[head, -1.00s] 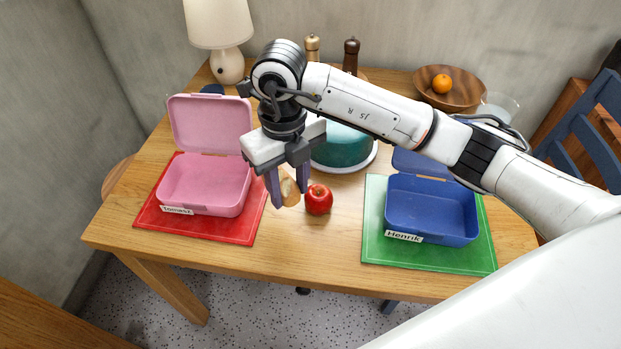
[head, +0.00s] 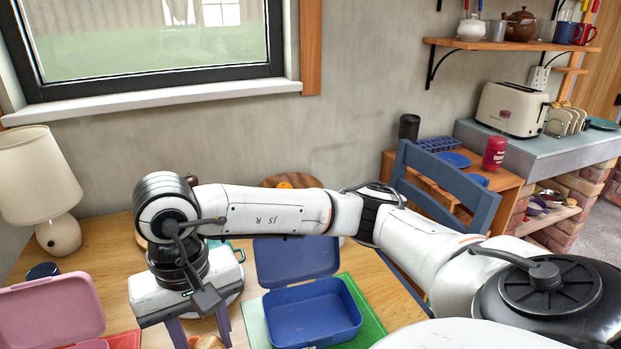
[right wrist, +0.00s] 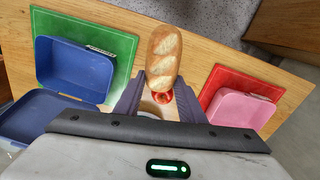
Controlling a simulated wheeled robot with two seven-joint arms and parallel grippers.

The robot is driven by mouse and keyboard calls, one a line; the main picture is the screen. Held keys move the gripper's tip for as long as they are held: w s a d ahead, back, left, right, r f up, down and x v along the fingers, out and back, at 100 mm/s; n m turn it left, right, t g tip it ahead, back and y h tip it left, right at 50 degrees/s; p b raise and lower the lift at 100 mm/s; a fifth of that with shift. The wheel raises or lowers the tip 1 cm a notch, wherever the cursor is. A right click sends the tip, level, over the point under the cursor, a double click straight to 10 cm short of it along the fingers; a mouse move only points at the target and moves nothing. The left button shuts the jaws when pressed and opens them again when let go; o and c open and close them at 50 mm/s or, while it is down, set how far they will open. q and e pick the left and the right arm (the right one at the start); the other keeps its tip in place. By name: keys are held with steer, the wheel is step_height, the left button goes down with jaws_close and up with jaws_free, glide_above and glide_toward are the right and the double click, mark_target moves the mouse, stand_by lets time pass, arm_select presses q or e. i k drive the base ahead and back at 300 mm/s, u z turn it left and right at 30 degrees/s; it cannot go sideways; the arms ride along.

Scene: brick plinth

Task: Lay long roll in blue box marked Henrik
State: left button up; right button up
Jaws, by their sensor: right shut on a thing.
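My right gripper (head: 200,340) is shut on the long roll (right wrist: 164,55), a golden scored loaf. In the head view only the top of the roll (head: 209,342) shows at the bottom edge. In the right wrist view the roll sticks out beyond the fingers (right wrist: 160,88). The blue box (head: 312,312) stands open and looks empty, to the right of my gripper in the head view. In the right wrist view the blue box (right wrist: 75,72) is at left, with a pale label too small to read. My left gripper is out of view.
The blue box stands on a green mat (head: 362,305), its lid open behind. The pink box (head: 50,312) is at left on a red mat (right wrist: 222,85). A red apple (right wrist: 162,96) shows beside the roll. A lamp (head: 45,185) and a blue chair (head: 445,185) stand behind.

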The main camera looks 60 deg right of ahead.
mark_target(304, 326)
steer(key=u, duration=1.65)
steer(key=i, duration=0.75)
steer(key=z, duration=2.95)
